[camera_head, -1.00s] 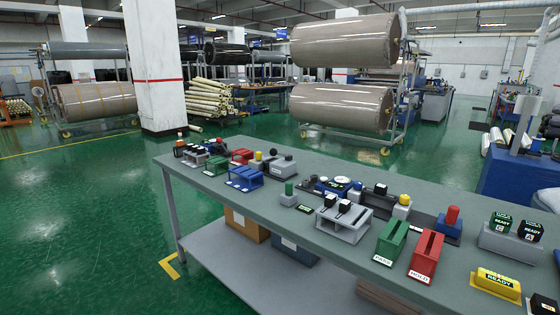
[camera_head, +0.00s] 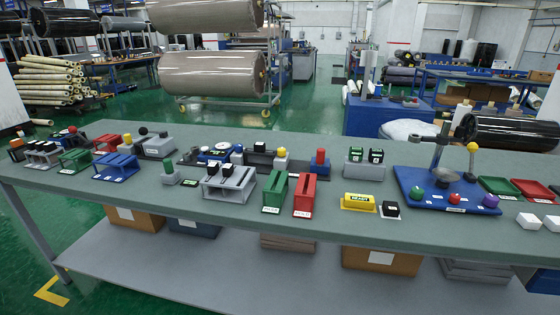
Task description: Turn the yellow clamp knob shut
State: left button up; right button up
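A blue fixture base (camera_head: 425,203) stands on the right half of the grey table. A grey post with a horizontal arm (camera_head: 440,140) rises from it. A yellow round knob (camera_head: 472,147) sits on top of an upright rod at the base's right side; whether it is turned open or shut cannot be told. Green (camera_head: 416,193), red (camera_head: 454,198) and purple (camera_head: 490,200) knobs sit along the base's front. Neither of my grippers is in view.
The long grey table (camera_head: 330,233) carries several small items. A green slotted block (camera_head: 275,191), a red slotted block (camera_head: 305,194) and a yellow READY block (camera_head: 359,201) stand left of the fixture. Green (camera_head: 498,187) and red (camera_head: 536,190) trays lie to its right.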

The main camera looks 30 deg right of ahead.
aim_at(281, 152)
jog(key=i+z, duration=0.3)
jog(key=z, duration=0.15)
jog(key=i+j+z, duration=0.2)
jog(key=z, duration=0.25)
jog(key=i+j+z, duration=0.25)
jog(key=z, duration=0.15)
jog(key=i+j+z, duration=0.25)
jog(key=z, duration=0.2)
jog(key=i+j+z, duration=0.1)
jog(key=j+z, duration=0.35)
